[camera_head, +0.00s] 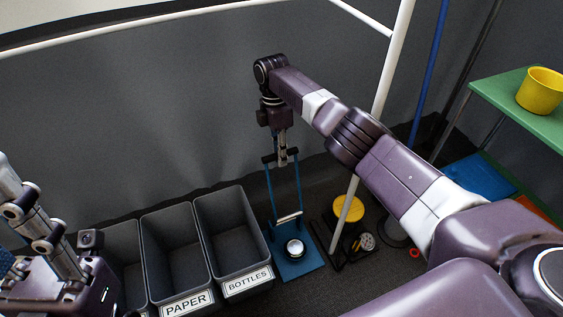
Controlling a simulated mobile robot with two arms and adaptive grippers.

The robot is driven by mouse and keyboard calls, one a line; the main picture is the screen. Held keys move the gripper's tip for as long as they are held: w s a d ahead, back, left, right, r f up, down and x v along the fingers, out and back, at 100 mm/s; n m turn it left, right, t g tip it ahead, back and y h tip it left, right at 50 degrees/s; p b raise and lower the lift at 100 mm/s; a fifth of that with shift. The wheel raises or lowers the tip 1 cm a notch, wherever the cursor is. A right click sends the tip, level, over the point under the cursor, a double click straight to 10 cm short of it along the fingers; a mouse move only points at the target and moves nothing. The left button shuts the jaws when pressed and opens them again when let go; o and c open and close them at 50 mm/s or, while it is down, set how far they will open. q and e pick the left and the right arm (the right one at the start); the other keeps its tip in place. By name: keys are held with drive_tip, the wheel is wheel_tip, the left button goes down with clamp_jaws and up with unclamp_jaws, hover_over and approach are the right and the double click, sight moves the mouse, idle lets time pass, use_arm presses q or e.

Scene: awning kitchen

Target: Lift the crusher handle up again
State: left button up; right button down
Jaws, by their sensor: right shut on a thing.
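The can crusher (297,262) has a blue base plate on the floor and a tall blue handle frame standing up from it. The handle's top bar (269,158) is dark. My right gripper (283,160) points down from above and is shut on the handle at this bar. The handle stands roughly upright. A light crossbar (289,217) spans the lower part of the frame, above a round silver piece (294,247) on the base. My left arm shows at the lower left, beside the bins; its fingertips are not clearly visible.
Dark bins labelled PAPER (187,303) and BOTTLES (248,283) stand left of the crusher. A white pole (376,105) and a yellow-topped object (348,208) stand close on its right. A green shelf (505,98) with a yellow pot (541,91) is at the right. A grey wall is behind.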

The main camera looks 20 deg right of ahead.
drive_tip(key=shift+w+d+r+b, duration=0.15)
drive_tip(key=shift+w+b, duration=0.3)
drive_tip(key=shift+w, duration=0.1)
drive_tip(key=c, duration=1.8)
unclamp_jaws()
drive_tip(key=shift+c, duration=0.2)
wheel_tip(320, 180, up, 7)
drive_tip(key=w, duration=0.1)
drive_tip(key=shift+w, duration=0.1)
